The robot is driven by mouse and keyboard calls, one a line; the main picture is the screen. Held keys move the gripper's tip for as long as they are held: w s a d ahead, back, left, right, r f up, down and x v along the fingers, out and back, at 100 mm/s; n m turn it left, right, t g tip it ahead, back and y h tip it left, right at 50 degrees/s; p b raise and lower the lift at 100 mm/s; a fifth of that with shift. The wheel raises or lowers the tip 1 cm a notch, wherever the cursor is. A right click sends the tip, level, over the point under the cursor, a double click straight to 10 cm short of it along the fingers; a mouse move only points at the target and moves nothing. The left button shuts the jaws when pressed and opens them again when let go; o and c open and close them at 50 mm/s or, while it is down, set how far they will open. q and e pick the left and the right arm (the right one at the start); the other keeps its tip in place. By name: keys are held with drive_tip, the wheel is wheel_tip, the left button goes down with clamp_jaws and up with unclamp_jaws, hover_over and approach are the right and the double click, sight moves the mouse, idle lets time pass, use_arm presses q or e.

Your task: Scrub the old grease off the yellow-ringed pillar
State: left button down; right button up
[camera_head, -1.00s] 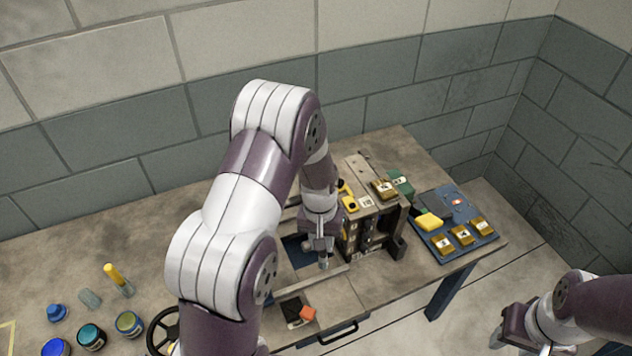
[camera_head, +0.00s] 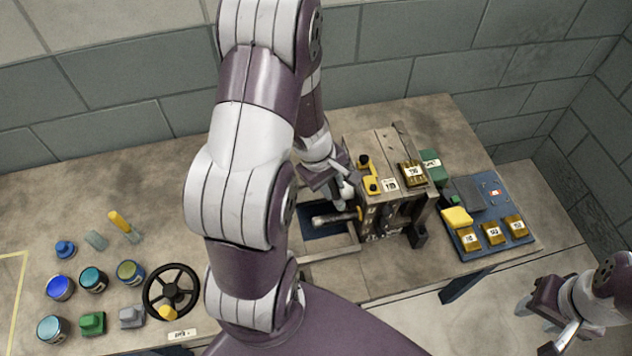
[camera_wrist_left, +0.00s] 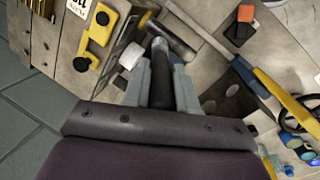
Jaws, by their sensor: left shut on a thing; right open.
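My left gripper (camera_head: 344,196) is shut at the left face of the mould block (camera_head: 384,150). In the left wrist view its fingers (camera_wrist_left: 160,62) close around a dark, rod-like thing (camera_wrist_left: 162,92); I cannot tell clearly what it is. The pillar (camera_head: 332,217) sticks out sideways from the mould, dark and greasy-looking, with a yellow ring near its base. It shows just beyond the fingertips in the left wrist view (camera_wrist_left: 176,40); whether the held thing touches it is unclear. My right gripper (camera_head: 545,318) is open and empty at the lower right, away from the table.
Yellow clamps (camera_head: 368,176) sit on the mould's top. A blue mat (camera_head: 468,242) at right carries brass blocks and a yellow sponge-like piece. My left arm hides the table's middle.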

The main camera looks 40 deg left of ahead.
use_arm(q)
drive_tip(key=w+d+f, duration=0.1)
drive_tip(key=w+d+f+b, duration=0.1)
drive_tip(key=shift+w+d+f, duration=0.2)
drive_tip(key=shift+w+d, duration=0.05)
drive_tip(key=shift+d, duration=0.1)
drive_tip(key=s+a+r+p, duration=0.1)
drive_tip(key=s+a+r, duration=0.2)
drive_tip(key=s+a, duration=0.3)
drive_tip(key=shift+s+r, duration=0.35)
drive_tip(key=shift+r, duration=0.05)
